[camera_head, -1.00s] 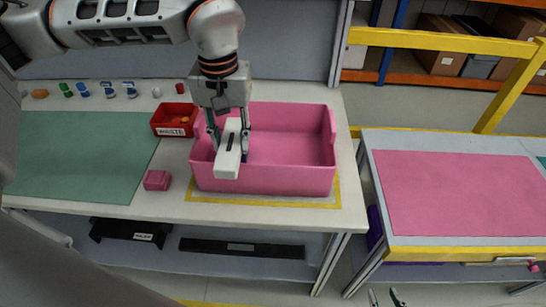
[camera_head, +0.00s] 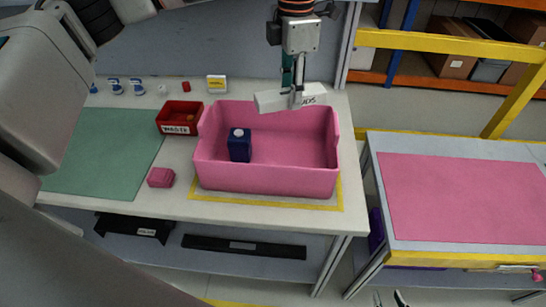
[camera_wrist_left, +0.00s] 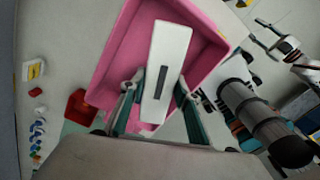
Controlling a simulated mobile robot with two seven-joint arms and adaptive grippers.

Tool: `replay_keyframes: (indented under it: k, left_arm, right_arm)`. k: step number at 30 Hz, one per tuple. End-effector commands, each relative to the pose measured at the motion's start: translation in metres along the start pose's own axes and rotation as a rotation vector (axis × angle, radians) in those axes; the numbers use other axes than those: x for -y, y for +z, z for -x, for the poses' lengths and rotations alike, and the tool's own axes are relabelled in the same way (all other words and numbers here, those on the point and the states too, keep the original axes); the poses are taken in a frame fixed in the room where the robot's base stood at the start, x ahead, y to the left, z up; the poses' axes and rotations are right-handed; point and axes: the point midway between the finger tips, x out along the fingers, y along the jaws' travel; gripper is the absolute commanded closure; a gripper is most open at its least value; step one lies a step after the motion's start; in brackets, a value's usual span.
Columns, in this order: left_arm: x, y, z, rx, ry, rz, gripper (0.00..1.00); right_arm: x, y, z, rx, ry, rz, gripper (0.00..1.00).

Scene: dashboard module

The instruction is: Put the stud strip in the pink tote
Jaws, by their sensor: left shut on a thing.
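The stud strip (camera_head: 270,101) is a long white box with dark lettering, partly readable as "UDS". My left gripper (camera_head: 297,101) is shut on it and holds it above the back part of the pink tote (camera_head: 265,180). In the left wrist view the strip (camera_wrist_left: 166,60) shows a dark slot and lies between the gripper's fingers (camera_wrist_left: 150,105), with the tote (camera_wrist_left: 118,60) beneath. A dark blue container (camera_head: 240,150) with a white top stands inside the tote at the left. My right gripper (camera_head: 389,299) shows only its fingertips at the bottom edge, spread apart and empty.
A red waste bin (camera_head: 180,130) stands left of the tote, with a small pink block (camera_head: 161,177) in front of it. A yellow and white card (camera_head: 216,84) stands behind. A green mat (camera_head: 105,155) covers the table's left. The tote's right half looks empty.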

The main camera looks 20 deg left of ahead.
Motion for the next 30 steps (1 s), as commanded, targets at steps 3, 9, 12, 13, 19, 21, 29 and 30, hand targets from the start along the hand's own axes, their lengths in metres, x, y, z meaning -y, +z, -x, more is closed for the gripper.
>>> replay_keyframes:
  k: [3, 9, 12, 13, 19, 21, 29, 30]
  left_arm:
    - [0.001, 0.0, -0.02, -0.004, -0.005, 0.009, 0.92]
    - [0.002, -0.001, -0.069, -0.004, -0.006, 0.007, 0.92]
    - [0.002, -0.001, -0.093, -0.005, -0.005, 0.006, 0.92]
    - [0.002, -0.001, -0.1, -0.005, -0.006, 0.006, 0.92]
    - [0.001, 0.0, -0.14, -0.002, -0.004, 0.006, 0.92]
    - [0.001, 0.0, -0.148, -0.002, -0.004, 0.007, 0.92]
    - [0.001, -0.001, -0.166, -0.003, -0.003, 0.005, 0.92]
    - [0.002, -0.001, -0.171, -0.003, -0.004, 0.006, 0.92]
  right_arm:
    - [0.0, 0.0, 0.0, 0.0, 0.0, 0.0, 0.68]
    - [0.0, 0.0, 0.0, 0.0, 0.0, 0.0, 0.68]
    - [0.0, -0.001, 0.001, 0.0, 0.0, 0.0, 0.68]
    - [-0.001, -0.001, 0.001, 0.0, 0.001, 0.0, 0.68]
    - [-0.001, -0.002, 0.002, 0.0, 0.001, 0.0, 0.68]
    - [-0.001, -0.002, 0.002, 0.0, 0.001, 0.0, 0.68]
    - [-0.001, -0.003, 0.002, 0.0, 0.001, 0.0, 0.68]
    - [-0.001, -0.003, 0.002, 0.0, 0.001, 0.0, 0.68]
